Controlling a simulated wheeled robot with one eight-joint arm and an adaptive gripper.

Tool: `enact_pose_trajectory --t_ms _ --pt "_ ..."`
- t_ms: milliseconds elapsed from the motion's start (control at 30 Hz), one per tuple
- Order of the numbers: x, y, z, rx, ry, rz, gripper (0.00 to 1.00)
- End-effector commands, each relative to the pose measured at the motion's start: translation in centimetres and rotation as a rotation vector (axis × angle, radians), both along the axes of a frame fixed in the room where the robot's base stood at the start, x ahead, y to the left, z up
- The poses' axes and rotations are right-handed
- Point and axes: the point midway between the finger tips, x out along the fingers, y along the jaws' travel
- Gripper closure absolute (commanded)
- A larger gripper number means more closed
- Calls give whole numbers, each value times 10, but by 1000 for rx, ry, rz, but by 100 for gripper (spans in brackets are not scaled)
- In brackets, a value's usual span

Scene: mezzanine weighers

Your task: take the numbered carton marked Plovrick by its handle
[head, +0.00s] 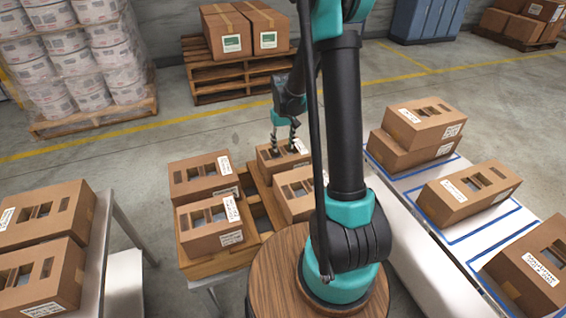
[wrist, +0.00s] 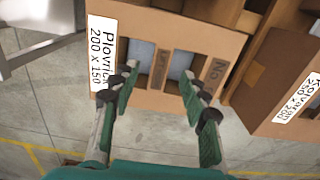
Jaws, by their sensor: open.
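The Plovrick carton (wrist: 232,48) is brown, with a white label (wrist: 101,60) reading "Plovrick 200 x 150" along its left end in the wrist view. Its top has two openings with a narrow cardboard handle strip (wrist: 161,68) between them. My gripper (wrist: 158,84) is open, one fingertip to each side of the strip, over the openings. I cannot tell how deep the fingertips are. In the head view my gripper (head: 284,140) is right over this carton (head: 270,165), at the back of the wooden tray, hiding part of its top.
A neighbouring carton (wrist: 278,85), its label partly readable, stands close at right in the wrist view. More cartons share the wooden tray (head: 200,266). Cartons also stand on the left table (head: 103,245) and on the blue-marked right bench (head: 410,225). Loaded pallets (head: 240,75) stand behind.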

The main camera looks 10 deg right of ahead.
Motion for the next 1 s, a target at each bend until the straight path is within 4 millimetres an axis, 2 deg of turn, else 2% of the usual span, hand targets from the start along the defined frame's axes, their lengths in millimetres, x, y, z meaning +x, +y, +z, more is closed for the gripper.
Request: enact_pose_trajectory --t_ms 100,300,600,933,1000 --pt "2 0 -17 0 0 0 55" --pt "2 0 -38 0 0 0 55" --pt "2 0 -41 0 0 0 55" --pt "2 0 -41 0 0 0 95" --pt "2 0 -41 0 0 0 100"
